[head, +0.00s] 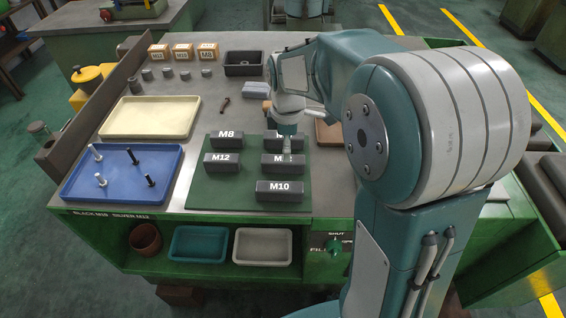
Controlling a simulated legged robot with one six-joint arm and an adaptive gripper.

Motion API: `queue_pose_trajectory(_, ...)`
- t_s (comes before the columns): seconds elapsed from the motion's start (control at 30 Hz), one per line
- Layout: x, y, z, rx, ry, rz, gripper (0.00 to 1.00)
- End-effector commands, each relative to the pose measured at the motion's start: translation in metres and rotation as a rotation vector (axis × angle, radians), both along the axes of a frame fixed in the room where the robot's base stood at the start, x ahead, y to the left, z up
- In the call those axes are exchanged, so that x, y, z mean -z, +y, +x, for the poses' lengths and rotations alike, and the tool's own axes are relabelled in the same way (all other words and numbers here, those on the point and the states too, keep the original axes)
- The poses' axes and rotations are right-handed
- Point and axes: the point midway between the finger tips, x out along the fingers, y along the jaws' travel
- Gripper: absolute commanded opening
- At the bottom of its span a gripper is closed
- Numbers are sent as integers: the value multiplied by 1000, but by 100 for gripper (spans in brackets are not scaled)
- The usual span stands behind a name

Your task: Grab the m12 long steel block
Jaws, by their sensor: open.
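Several dark grey steel blocks with white labels lie on a green mat (218,198). A block marked M12 (222,168) is at the left of the mat, in front of a block marked M8 (226,144). To its right is a block (272,168) whose label is partly hidden by my gripper; only an M reads clearly. A block marked M10 (283,197) lies at the front. Another block (272,142) at the back is mostly covered by my gripper. My gripper (287,156) is open, pointing down over the partly hidden block; contact cannot be told.
A blue tray (120,190) with several upright bolts and a cream tray (150,132) are on the left. A dark bin (245,70), small wooden boxes (182,51) and a bolt (225,104) are farther back. My arm hides the table's right side.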

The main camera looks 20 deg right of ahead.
Motion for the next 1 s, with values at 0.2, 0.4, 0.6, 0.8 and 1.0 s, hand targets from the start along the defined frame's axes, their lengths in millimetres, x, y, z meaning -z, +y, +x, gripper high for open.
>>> queue_pose_trajectory(0.2,19,2,2,0,1,0,89)
queue_pose_trajectory(0.4,49,8,8,2,3,0,89)
queue_pose_trajectory(0.6,63,7,8,2,-1,0,89)
queue_pose_trajectory(0.8,63,7,8,2,-2,0,80)
queue_pose_trajectory(1.0,63,7,8,2,-2,-1,0)
